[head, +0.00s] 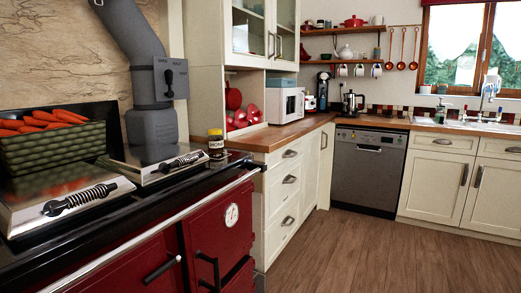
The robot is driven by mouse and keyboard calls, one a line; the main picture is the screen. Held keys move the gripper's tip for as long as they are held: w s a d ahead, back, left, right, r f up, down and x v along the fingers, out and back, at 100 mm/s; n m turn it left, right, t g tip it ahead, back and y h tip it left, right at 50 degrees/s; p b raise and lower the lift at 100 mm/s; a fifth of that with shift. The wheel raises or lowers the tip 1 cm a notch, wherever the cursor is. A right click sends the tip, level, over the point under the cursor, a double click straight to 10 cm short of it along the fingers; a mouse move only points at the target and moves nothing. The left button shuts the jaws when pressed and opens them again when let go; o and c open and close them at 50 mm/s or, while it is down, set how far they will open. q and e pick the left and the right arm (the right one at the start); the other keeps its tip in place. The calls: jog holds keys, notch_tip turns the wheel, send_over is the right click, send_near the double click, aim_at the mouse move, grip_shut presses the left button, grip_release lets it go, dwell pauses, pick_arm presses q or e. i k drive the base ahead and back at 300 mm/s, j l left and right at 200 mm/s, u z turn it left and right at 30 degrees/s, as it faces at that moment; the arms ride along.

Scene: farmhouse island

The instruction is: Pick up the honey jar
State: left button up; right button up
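The honey jar (216,144) is a small dark jar with a yellow lid and a pale label. It stands upright on the black top of the red range cooker (130,212), near the cooker's right end. It is to the right of the right-hand silver hob lid (165,163). Neither of my grippers is in the head view.
A grey flue (150,85) rises behind the jar's left. A wooden counter (275,137) with a white microwave (285,104) adjoins the cooker. The wooden floor (365,255) is clear at right.

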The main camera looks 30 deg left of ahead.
aim_at(215, 141)
jog(key=i+l+u, duration=0.15)
jog(key=i+u, duration=0.3)
jog(key=i, duration=0.15)
jog(key=i+l+u, duration=0.35)
jog(key=i+u, duration=0.15)
jog(key=i+l+u, duration=0.45)
jog(key=i+l, duration=0.15)
